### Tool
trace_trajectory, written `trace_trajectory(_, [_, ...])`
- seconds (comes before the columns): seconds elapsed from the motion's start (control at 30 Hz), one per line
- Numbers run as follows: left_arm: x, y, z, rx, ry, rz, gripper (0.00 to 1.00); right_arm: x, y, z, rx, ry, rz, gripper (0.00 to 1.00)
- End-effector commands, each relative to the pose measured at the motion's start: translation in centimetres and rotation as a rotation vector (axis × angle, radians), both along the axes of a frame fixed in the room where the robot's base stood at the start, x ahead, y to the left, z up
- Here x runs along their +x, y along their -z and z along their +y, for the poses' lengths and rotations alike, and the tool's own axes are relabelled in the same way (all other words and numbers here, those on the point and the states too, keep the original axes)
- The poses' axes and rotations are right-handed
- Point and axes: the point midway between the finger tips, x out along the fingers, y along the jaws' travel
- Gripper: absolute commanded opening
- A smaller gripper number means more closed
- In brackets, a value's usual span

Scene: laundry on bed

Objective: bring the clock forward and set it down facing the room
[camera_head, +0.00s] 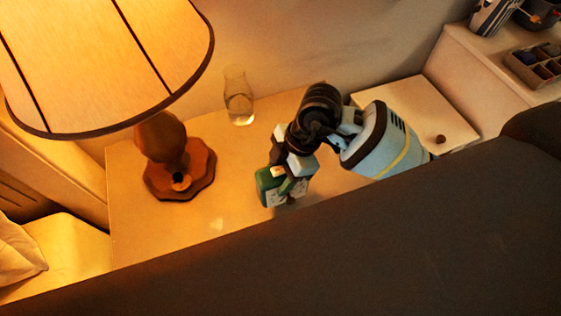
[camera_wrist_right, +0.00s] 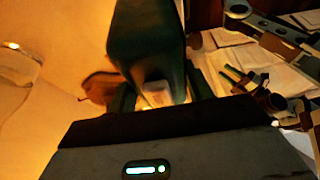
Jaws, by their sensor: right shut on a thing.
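The clock (camera_head: 266,188) is a small green box with a pale face, low in the middle of the head view, over the front part of the nightstand. My right gripper (camera_head: 285,178) reaches down from the right and is shut on it. In the right wrist view, the clock (camera_wrist_right: 147,45) is a dark green block between the fingers, with its face hidden. In the head view the pale face is turned toward the front. I cannot tell whether the clock touches the nightstand top. My left gripper is not in view.
The nightstand top (camera_head: 135,228) carries a lamp (camera_head: 165,145) at left, left of the clock, and a clear glass (camera_head: 239,103) near the wall. A small pale cabinet with a round knob (camera_head: 441,139) stands at right. An organizer box (camera_head: 535,66) sits at upper right.

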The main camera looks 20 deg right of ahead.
Motion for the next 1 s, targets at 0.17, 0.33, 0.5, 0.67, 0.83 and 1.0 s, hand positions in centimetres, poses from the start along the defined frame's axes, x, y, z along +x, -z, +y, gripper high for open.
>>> trace_trajectory(0.17, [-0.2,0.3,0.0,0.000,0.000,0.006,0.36,2.8,0.2,-1.3,0.001,0.003,-0.001,0.15])
trace_trajectory(0.33, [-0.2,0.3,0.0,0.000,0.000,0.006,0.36,3.6,0.3,-1.8,0.001,-0.001,-0.001,0.15])
trace_trajectory(0.5, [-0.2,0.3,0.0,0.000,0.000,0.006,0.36,3.8,0.3,-1.9,0.000,0.000,-0.002,0.15])
trace_trajectory(0.67, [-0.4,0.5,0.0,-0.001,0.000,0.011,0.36,4.3,1.4,-2.2,0.001,0.001,0.003,0.15])
trace_trajectory(0.83, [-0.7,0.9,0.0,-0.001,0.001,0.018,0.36,4.3,3.7,-2.2,0.000,0.001,0.001,0.15])
trace_trajectory(1.0, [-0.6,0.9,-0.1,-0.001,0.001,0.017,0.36,4.4,3.9,-2.2,0.001,0.000,-0.003,0.15])
